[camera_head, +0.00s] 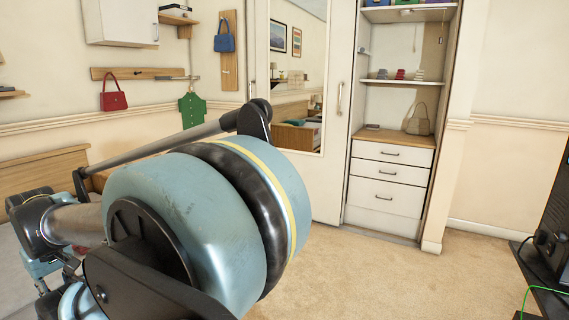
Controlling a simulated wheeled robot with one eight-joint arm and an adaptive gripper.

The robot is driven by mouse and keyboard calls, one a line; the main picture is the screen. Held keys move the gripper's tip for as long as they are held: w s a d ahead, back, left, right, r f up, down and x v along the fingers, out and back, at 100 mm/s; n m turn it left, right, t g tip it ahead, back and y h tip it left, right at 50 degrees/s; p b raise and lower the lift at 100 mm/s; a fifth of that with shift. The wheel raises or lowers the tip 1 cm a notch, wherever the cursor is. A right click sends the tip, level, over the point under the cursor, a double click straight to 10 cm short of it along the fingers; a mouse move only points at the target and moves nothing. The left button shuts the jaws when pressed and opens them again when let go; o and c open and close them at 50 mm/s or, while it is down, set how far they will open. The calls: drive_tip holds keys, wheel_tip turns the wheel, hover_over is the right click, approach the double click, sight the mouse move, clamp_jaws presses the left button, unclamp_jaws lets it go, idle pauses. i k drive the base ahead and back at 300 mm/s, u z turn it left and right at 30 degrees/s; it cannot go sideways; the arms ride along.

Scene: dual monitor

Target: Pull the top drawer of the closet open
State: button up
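The closet (441,125) stands open-fronted right of the middle in the head view. Its lower part holds a stack of white drawers with dark handles. The top drawer (365,151) lies just under the wooden counter and looks shut, flush with the drawers below. Its handle (391,155) is a short dark horizontal bar in the middle of its front. My arm's large blue joint fills the foreground left of the closet, with more of my arm at the lower left. I cannot make out my gripper or its fingers, and nothing of mine touches the drawer.
A beige bag (419,121) stands on the closet counter. A sliding door (341,160) with a mirror (293,135) borders the closet on the left. Carpet (400,275) in front of the drawers is clear. A dark object (548,225) with a green cable stands at the right edge.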

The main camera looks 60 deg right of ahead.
sight(392, 148)
drive_tip(key=z, duration=3.25)
drive_tip(key=i, duration=1.95)
drive_tip(key=u, duration=0.35)
